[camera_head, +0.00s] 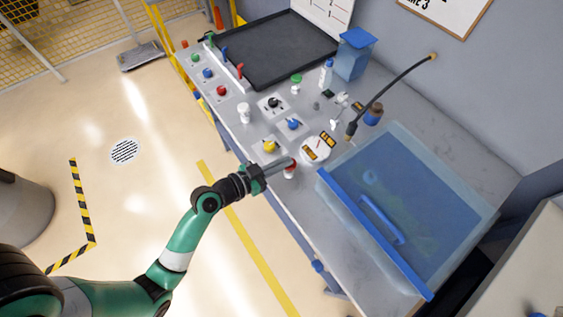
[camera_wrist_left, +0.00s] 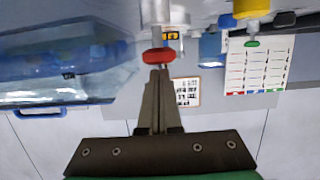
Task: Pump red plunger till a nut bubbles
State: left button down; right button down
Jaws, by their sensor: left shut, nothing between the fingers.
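The red plunger (camera_head: 290,172) stands near the front edge of the bench, left of the blue tank. My left gripper (camera_head: 288,163) is shut and empty, its fingertips right at the red plunger's top. In the left wrist view the closed fingertips (camera_wrist_left: 159,72) are just below the red knob (camera_wrist_left: 158,56) in the picture; I cannot tell whether they touch it. The clear tank (camera_head: 405,210) holds blue liquid, with faint greenish shapes inside. It also shows in the wrist view (camera_wrist_left: 65,65). I cannot make out a nut. My right gripper is not in view.
A yellow knob (camera_head: 269,147), a blue knob (camera_head: 293,124) and a round white gauge (camera_head: 316,150) stand close by. A black hose (camera_head: 390,88) arches behind. A black tray (camera_head: 275,48) lies at the back left. Bare bench lies in front of the plunger.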

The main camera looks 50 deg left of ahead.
pick_arm(q)
jog(key=d+r+v, duration=0.1)
jog(key=v, duration=0.9)
jog(key=shift+a, duration=0.45)
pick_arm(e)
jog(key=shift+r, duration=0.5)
pick_arm(q)
jog(key=shift+r, duration=0.1)
